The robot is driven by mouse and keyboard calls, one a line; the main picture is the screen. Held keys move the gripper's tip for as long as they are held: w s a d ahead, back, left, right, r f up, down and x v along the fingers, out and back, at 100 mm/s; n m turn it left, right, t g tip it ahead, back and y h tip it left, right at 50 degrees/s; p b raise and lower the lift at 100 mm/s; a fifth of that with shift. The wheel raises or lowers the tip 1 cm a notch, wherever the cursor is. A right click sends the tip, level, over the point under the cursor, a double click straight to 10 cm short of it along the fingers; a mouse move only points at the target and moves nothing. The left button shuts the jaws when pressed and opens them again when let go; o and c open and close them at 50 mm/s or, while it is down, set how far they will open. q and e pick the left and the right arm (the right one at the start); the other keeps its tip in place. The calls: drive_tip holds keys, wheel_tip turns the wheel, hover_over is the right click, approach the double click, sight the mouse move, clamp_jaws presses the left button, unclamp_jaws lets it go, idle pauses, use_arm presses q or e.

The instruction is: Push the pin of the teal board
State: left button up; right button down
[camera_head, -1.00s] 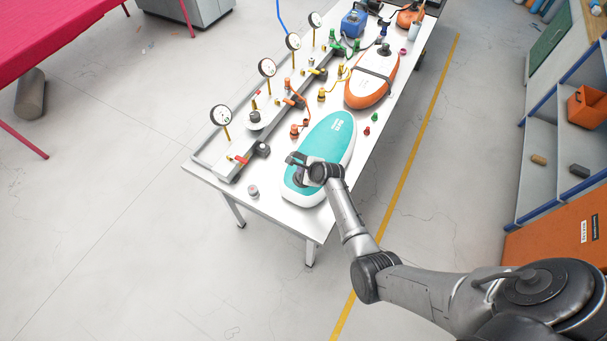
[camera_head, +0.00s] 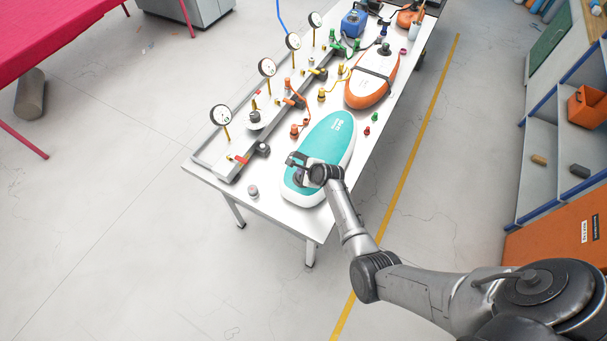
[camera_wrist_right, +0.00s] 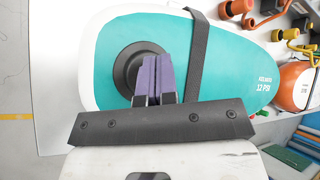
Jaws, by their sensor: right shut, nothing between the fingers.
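The teal board (camera_head: 331,138) lies on the near end of the white table, teal on top with a white rim. It also shows in the right wrist view (camera_wrist_right: 225,70), with a dark strap (camera_wrist_right: 196,75) across it. A round black valve (camera_wrist_right: 126,66) is set in its near part; the pin inside is hidden behind the fingers. My right gripper (camera_wrist_right: 155,60) is shut and empty, its purple fingertips over the valve's right side. I cannot tell whether they touch it. In the head view my right gripper (camera_head: 299,168) is above the board's near end. My left gripper is not in view.
An orange board (camera_head: 371,82) lies farther along the white table (camera_head: 275,205). A rail with several gauges (camera_head: 221,115) runs along the table's left side. A small grey cap (camera_head: 253,191) stands near the left front. Shelving (camera_head: 560,150) stands at the right.

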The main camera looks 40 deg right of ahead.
drive_tip(key=shift+f, duration=0.2)
drive_tip(key=shift+f+b, duration=0.4)
drive_tip(key=shift+f, duration=0.05)
idle(0.5)
drive_tip(key=shift+r+p, duration=0.55)
drive_tip(key=shift+p, duration=0.1)
drive_tip(key=shift+r+p, duration=0.6)
drive_tip(key=shift+p, duration=0.1)
